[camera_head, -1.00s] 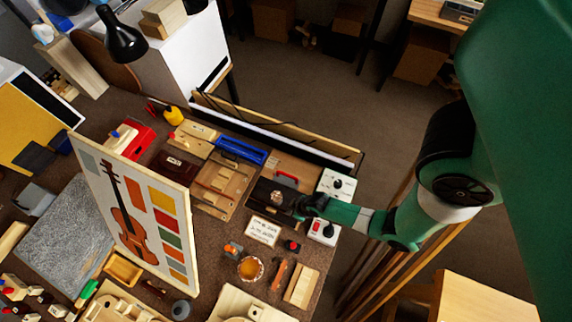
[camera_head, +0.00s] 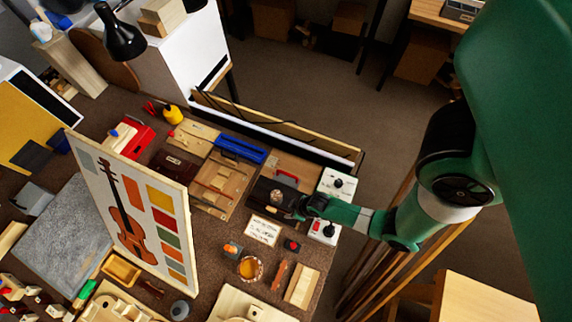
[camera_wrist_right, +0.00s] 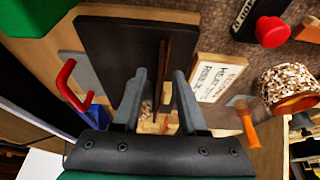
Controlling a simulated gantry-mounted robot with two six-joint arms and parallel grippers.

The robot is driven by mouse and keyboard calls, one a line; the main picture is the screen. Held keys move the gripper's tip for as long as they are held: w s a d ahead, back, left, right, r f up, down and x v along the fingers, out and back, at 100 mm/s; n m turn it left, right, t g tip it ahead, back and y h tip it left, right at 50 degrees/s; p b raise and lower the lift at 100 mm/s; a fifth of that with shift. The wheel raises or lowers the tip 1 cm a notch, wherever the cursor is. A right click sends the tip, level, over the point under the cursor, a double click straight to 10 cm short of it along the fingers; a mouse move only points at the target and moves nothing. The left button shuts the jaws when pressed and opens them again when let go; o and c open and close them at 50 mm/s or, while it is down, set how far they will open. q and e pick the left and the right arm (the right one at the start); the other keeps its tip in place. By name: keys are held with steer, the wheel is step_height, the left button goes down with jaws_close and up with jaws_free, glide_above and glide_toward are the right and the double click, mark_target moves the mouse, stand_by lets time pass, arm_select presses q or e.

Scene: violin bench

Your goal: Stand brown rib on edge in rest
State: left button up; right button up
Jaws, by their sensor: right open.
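A thin brown strip, which looks like the brown rib (camera_wrist_right: 161,75), shows in the right wrist view against a dark flat board (camera_wrist_right: 115,62). It runs away from me, narrow edge towards the camera, between my open fingers. I cannot tell whether either finger touches it. My right gripper (camera_wrist_right: 160,88) is open; in the head view it (camera_head: 298,207) is low over the right part of the bench, beside the dark board (camera_head: 262,190). Small pale wooden pieces (camera_wrist_right: 165,124) show between the fingers, partly hidden; I cannot tell whether they belong to the rest. My left gripper is out of view.
A white lettered card (camera_wrist_right: 212,78) lies right of the fingers. A red handle (camera_wrist_right: 68,85) stands on the left. A round tub (camera_wrist_right: 290,88) and an orange-handled tool (camera_wrist_right: 247,122) are further right. In the head view, a violin panel (camera_head: 135,210) stands upright left of centre.

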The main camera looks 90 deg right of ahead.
steer(key=p+v, duration=0.3)
steer(key=v, duration=0.8)
steer(key=shift+r+p, duration=0.15)
steer(key=shift+p, duration=0.25)
